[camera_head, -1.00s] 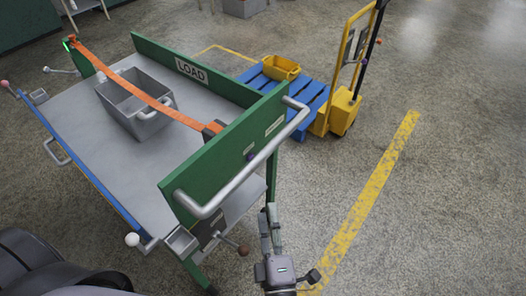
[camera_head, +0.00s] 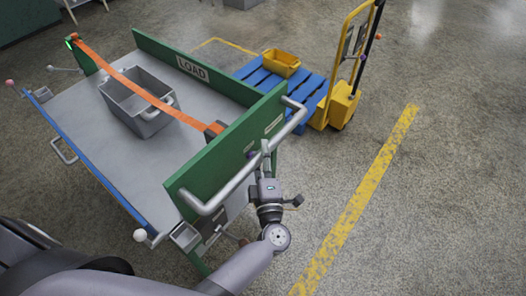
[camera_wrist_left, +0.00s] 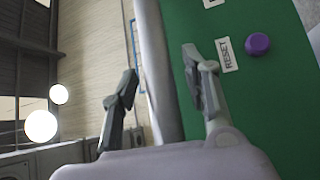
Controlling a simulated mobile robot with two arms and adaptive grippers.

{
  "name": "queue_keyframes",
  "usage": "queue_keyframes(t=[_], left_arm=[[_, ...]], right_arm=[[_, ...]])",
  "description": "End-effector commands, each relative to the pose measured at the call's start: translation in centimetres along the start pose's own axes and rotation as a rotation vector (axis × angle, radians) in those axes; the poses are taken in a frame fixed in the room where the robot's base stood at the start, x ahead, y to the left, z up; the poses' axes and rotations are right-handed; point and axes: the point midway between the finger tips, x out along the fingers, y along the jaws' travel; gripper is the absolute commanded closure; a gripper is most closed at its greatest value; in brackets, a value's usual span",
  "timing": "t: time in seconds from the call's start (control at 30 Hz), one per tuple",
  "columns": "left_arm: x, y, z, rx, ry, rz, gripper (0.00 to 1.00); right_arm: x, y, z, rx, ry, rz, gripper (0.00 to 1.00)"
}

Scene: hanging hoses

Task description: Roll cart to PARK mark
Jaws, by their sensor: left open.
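The cart (camera_head: 85,127) has a grey deck and green end panels, one labelled LOAD (camera_head: 193,69). Its grey tubular handle (camera_head: 232,184) runs along the near green panel. My left gripper (camera_head: 265,150) is at the handle, pointing toward it. In the left wrist view, the open fingers (camera_wrist_left: 158,66) stand on either side of the handle bar (camera_wrist_left: 157,75), without a visible grip on it. A purple button (camera_wrist_left: 257,44) beside a RESET label (camera_wrist_left: 226,55) is on the green panel. No PARK lettering shows. My right gripper is not in view.
A grey bin (camera_head: 127,113) sits on the cart under an orange strap (camera_head: 130,78). Behind the cart, a yellow pallet truck (camera_head: 343,105) stands at a blue pallet (camera_head: 306,88) with a yellow bin (camera_head: 281,62). A yellow floor line (camera_head: 362,190) crosses open concrete at the right.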

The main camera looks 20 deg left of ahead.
Motion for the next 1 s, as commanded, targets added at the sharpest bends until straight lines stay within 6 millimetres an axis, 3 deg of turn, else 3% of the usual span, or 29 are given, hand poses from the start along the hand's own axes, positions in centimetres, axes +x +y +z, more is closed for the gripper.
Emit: queue_keyframes(t=[0.27,0.9,1.0], left_arm=[[0.10,-0.05,-0.01,0.000,0.000,-0.001,0.58],[0.06,-0.03,0.00,-0.001,0.000,-0.001,1.00],[0.06,-0.03,0.00,-0.001,0.000,-0.001,1.00]], right_arm=[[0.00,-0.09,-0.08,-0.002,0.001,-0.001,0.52],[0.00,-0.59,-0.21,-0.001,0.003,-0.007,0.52],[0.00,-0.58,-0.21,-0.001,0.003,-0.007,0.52]])
